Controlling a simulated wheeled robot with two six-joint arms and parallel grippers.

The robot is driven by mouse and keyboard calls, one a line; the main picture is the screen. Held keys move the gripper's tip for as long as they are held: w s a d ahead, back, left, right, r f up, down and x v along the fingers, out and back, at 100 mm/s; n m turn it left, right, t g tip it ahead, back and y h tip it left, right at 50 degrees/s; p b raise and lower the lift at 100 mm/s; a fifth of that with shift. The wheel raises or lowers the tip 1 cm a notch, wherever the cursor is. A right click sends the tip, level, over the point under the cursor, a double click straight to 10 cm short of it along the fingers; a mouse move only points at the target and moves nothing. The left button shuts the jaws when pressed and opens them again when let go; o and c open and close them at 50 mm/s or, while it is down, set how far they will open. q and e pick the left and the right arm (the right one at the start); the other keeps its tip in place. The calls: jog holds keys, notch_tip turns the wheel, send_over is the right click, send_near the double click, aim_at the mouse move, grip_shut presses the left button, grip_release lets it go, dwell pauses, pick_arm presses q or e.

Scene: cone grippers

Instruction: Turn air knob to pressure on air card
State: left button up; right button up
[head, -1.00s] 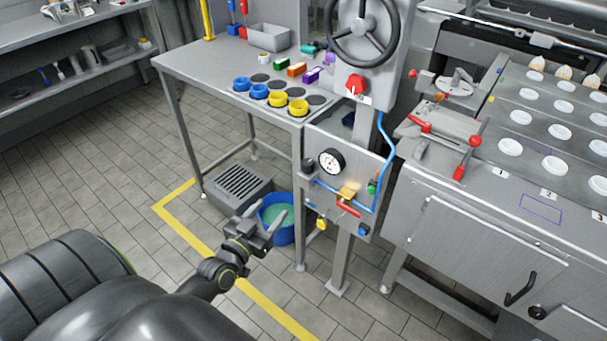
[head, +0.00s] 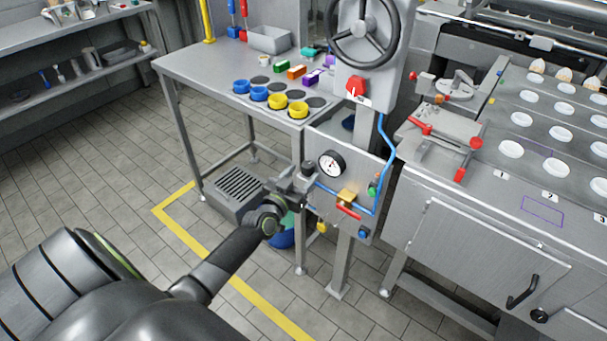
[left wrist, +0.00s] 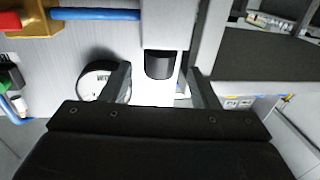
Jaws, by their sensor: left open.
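The black air knob (head: 308,167) sits at the left edge of the grey panel, left of the white-faced pressure gauge (head: 331,163). My left gripper (head: 298,180) is open close to the knob in the head view. In the left wrist view, the dark knob (left wrist: 159,64) lies between the spread fingers of my left gripper (left wrist: 157,78), near the fingertip line, with gaps on both sides. The gauge (left wrist: 94,82) is partly hidden by the left finger there. I cannot make out the air card. My right gripper is not in view.
On the panel are a blue hose (head: 388,145), a brass valve with a red lever (head: 348,210) and a green button (head: 373,191). A red knob (head: 356,87) is above. A blue bucket (head: 282,238) stands on the floor behind my arm. A table (head: 190,68) stands left.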

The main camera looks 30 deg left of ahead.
pick_arm(q)
jog(key=shift+w+a, duration=0.1)
jog(key=shift+w, duration=0.8)
jog(key=c, duration=1)
jog(key=shift+o, duration=0.2)
jog(key=y+p, duration=0.1)
jog(key=p, duration=0.2)
jog(key=n+y+p, duration=0.1)
jog(key=p, duration=0.2)
jog(key=n+y+p, duration=0.1)
jog(key=p, duration=0.2)
jog(key=shift+w+d+r+g+y, duration=0.1)
jog(key=shift+d+r+g+y, duration=0.2)
jog(key=shift+r+y, duration=0.1)
jog(key=shift+f+n+y+p, duration=0.25)
jog(key=shift+n+y+p, duration=0.15)
jog(key=shift+n+p, duration=0.15)
jog(key=o, duration=1)
jog(key=shift+f, duration=0.1)
jog(key=shift+c, duration=0.2)
